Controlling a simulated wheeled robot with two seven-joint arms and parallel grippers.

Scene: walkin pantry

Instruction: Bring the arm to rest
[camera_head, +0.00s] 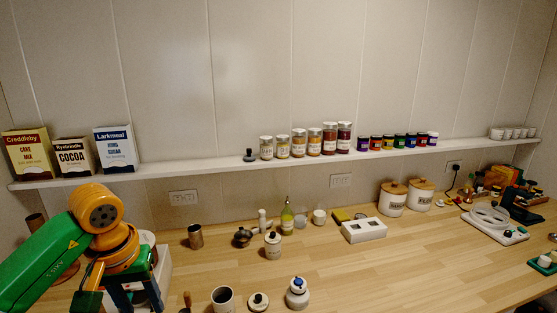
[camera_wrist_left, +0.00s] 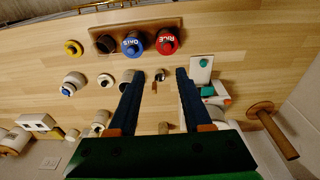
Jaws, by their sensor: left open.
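My left gripper (camera_head: 137,296) is at the lower left of the head view, over the left part of the wooden counter, with its green and orange arm behind it. In the left wrist view its two dark blue fingers (camera_wrist_left: 157,76) stand wide apart. Nothing is held between them. Small items show on the counter below and beyond the fingertips. In the head view the fingertips run close to the lower edge of the picture. My right gripper is in neither view.
A dark cup (camera_head: 195,236), a mug (camera_head: 222,299) and a blue-topped jar (camera_head: 297,292) stand right of the gripper. A wooden tray (camera_wrist_left: 181,22) bears blue-lidded and red-lidded jars. A shelf (camera_head: 200,164) runs along the wall. The counter's front middle right is clear.

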